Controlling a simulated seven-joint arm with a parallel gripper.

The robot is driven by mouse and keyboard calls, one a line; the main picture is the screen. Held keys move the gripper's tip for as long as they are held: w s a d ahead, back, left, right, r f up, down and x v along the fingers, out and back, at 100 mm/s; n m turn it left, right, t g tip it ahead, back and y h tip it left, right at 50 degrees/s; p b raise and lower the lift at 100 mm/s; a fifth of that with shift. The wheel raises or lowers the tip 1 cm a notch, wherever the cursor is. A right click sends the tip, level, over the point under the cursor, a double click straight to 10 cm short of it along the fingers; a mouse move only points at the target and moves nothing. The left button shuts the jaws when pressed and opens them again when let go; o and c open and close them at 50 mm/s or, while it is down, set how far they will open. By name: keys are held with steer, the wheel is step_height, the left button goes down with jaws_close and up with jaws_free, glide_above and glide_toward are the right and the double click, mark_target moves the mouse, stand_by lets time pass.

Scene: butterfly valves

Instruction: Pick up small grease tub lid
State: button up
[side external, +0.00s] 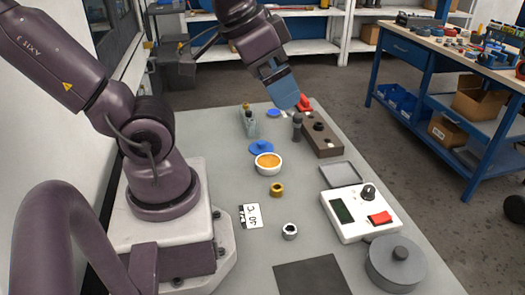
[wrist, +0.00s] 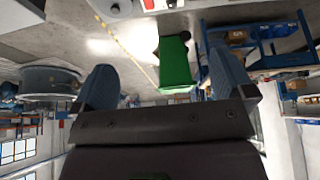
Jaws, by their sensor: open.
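A blue lid with a small raised knob (side external: 261,147) lies on the grey table, just behind a white tub of orange grease (side external: 268,164). A smaller flat blue disc (side external: 273,113) lies farther back; I cannot tell for sure which of the two is the small grease tub lid. My gripper (side external: 289,100) is above the far part of the table, up and to the right of both blue pieces. In the wrist view my gripper (wrist: 162,62) has its two blue fingers wide apart with nothing between them. The wrist view shows no lid or tub.
A dark block (side external: 322,138) and a grey cylinder (side external: 297,126) stand near my gripper. A clear bottle (side external: 250,124) stands left of the lids. A brass ring (side external: 277,190), a white control box (side external: 360,213) and a grey lidded pot (side external: 395,264) are nearer the front.

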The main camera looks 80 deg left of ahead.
steer(key=w+a+f+n+g, duration=0.25)
steer(key=a+f+n, duration=0.2)
steer(key=a, duration=0.35)
steer(key=w+a+f+n+g, duration=0.2)
steer(key=w+a+f+n, duration=0.1)
steer(key=a+f, duration=0.3)
steer(key=n, duration=0.8)
glide_above(261, 141)
steer(key=shift+g, duration=0.45)
steer(key=f, duration=1.8)
steer(key=shift+w+a+f, duration=0.2)
steer(key=shift+a+f, duration=0.1)
steer(key=shift+f, duration=0.05)
steer(key=f, duration=0.4)
steer(key=shift+s+d+f, duration=0.1)
steer(key=shift+s+d, duration=0.1)
steer(key=shift+d, duration=0.15)
steer(key=shift+f, duration=0.6)
steer(key=c, duration=0.8)
